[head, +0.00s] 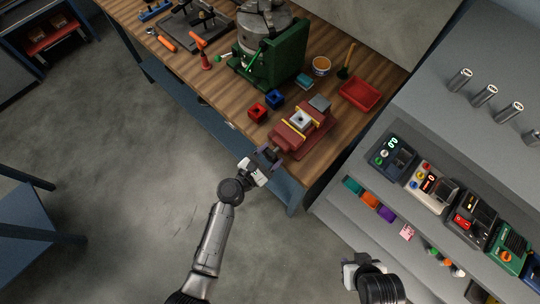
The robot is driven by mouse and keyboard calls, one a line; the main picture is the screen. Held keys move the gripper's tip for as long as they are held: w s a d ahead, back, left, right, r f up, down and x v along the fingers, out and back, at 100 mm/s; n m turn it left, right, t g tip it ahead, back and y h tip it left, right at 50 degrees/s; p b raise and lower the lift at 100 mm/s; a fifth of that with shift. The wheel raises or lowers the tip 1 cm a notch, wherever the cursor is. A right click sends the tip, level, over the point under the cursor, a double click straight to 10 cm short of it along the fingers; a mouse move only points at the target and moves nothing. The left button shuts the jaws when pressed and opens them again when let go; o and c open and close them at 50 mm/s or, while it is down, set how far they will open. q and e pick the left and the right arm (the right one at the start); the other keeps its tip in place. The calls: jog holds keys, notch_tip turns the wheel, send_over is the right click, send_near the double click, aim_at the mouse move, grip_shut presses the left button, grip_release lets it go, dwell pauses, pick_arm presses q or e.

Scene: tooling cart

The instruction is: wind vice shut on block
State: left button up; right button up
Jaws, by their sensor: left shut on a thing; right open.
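The red vice (287,138) stands near the front edge of the wooden bench top, with yellow strips along its jaws. A pale grey block (300,119) with a dark hole in its top sits between the jaws. I cannot tell whether both jaws touch it. My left gripper (268,156) is at the front end of the vice, shut on the vice handle, which it mostly hides. My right gripper (350,270) is open and low in the picture, well away from the vice, partly hidden by its own wrist.
A green machine (283,60) stands behind. A red tray (360,93) lies to the right. A grey console with instruments (392,157) borders the right side. Open floor lies left.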

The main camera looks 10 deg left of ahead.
pick_arm(q)
jog(key=shift+m+b, duration=0.3)
jog(key=shift+m, duration=0.4)
jog(key=shift+m, duration=0.3)
jog(key=o, duration=0.9)
jog(key=shift+s, duration=0.1)
jog(key=shift+b+v, duration=0.6)
jog(key=shift+v, duration=6.3)
